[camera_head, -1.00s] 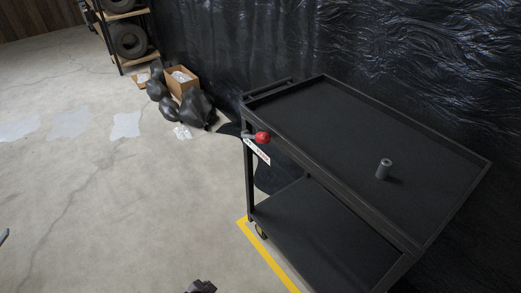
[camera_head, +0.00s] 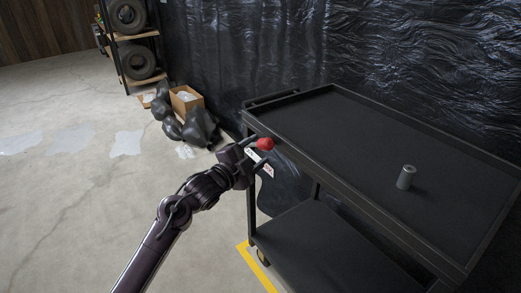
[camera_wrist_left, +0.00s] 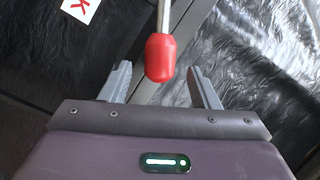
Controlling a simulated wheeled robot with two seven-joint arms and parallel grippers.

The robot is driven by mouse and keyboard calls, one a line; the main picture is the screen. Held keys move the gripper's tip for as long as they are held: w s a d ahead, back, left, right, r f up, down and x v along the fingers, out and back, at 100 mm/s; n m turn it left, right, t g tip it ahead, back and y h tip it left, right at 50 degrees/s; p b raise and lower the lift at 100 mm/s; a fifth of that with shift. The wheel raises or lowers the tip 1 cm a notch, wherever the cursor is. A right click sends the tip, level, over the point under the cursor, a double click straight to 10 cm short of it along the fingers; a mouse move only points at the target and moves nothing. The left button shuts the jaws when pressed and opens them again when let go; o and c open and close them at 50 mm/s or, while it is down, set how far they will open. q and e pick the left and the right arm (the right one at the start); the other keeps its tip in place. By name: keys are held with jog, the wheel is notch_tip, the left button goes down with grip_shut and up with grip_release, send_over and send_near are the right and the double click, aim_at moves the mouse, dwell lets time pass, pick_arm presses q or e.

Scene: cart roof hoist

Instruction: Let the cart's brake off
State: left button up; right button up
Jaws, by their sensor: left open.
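The black two-shelf cart (camera_head: 345,190) stands at the right in the head view. A brake lever with a red knob (camera_head: 265,144) sits at its near left corner, above a white label (camera_head: 262,165) with red and dark lettering. In the left wrist view the red knob (camera_wrist_left: 160,58) hangs on a metal rod between the fingers. My left gripper (camera_head: 250,147) is open at the knob, and it also shows in the left wrist view (camera_wrist_left: 162,85) with a finger on each side and gaps to the knob. My right gripper is not in view.
A grey cylinder (camera_head: 406,177) stands on the cart's top shelf. Black plastic sheeting (camera_head: 340,50) hangs behind the cart. Black bags and a cardboard box (camera_head: 186,100) lie at the back, beside a tire rack (camera_head: 136,62). The floor at the left is clear.

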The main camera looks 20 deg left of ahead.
pick_arm(q)
jog(key=shift+x, duration=1.35)
grip_shut()
